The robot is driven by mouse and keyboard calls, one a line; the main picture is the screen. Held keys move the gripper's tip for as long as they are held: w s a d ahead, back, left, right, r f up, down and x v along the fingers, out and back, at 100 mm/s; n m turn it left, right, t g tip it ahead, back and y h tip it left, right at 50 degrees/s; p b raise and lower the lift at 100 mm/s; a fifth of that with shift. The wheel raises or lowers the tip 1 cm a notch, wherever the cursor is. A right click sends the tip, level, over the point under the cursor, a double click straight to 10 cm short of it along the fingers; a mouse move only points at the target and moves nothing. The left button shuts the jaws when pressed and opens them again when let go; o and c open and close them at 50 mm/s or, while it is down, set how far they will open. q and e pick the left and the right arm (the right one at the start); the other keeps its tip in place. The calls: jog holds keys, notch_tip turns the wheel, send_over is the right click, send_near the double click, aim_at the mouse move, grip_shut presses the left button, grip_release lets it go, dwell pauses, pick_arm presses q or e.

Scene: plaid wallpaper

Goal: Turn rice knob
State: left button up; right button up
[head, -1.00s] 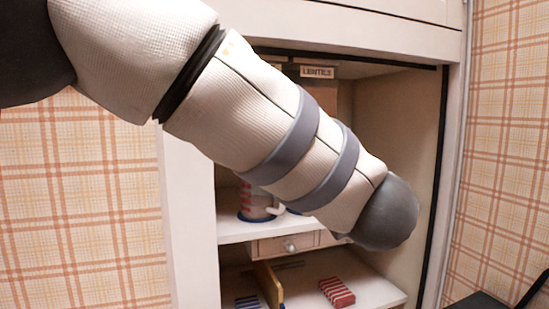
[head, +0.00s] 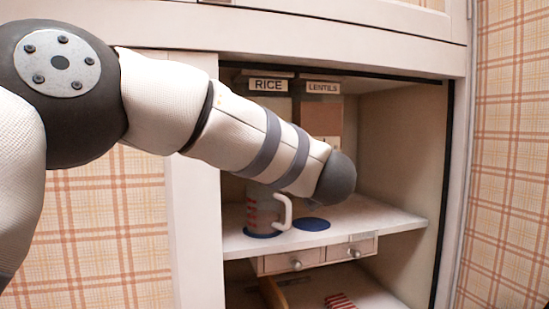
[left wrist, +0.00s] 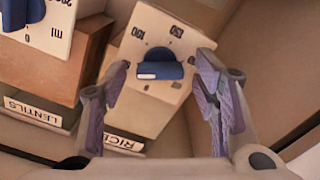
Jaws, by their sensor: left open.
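The rice dispenser's label (head: 268,85) shows in the head view at the back of the cabinet; the dispenser's lower part is hidden behind my left arm. In the left wrist view, the blue rice knob (left wrist: 160,64) sits on a cream dial plate with numbers, above the partly covered rice label (left wrist: 122,143). My left gripper (left wrist: 165,80) is open, with one finger on each side of the knob. I cannot tell whether a finger touches it. In the head view this gripper is hidden behind the arm. My right gripper is not in view.
The lentils dispenser (head: 322,110) stands beside the rice one; its dial (left wrist: 45,30) is close by. A striped mug (head: 264,212) stands on the shelf (head: 370,222), next to a blue disc (head: 311,224). Cabinet walls enclose the space.

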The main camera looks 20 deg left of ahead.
pick_arm(q)
jog(key=c, duration=1.2)
jog(key=shift+o, duration=0.2)
jog(key=shift+n, duration=0.3)
jog(key=n, duration=1.1)
jog(key=shift+f+n, duration=0.25)
jog(key=shift+n, duration=0.15)
jog(key=o, duration=1.2)
jog(key=shift+c, duration=0.2)
jog(key=shift+s, duration=0.1)
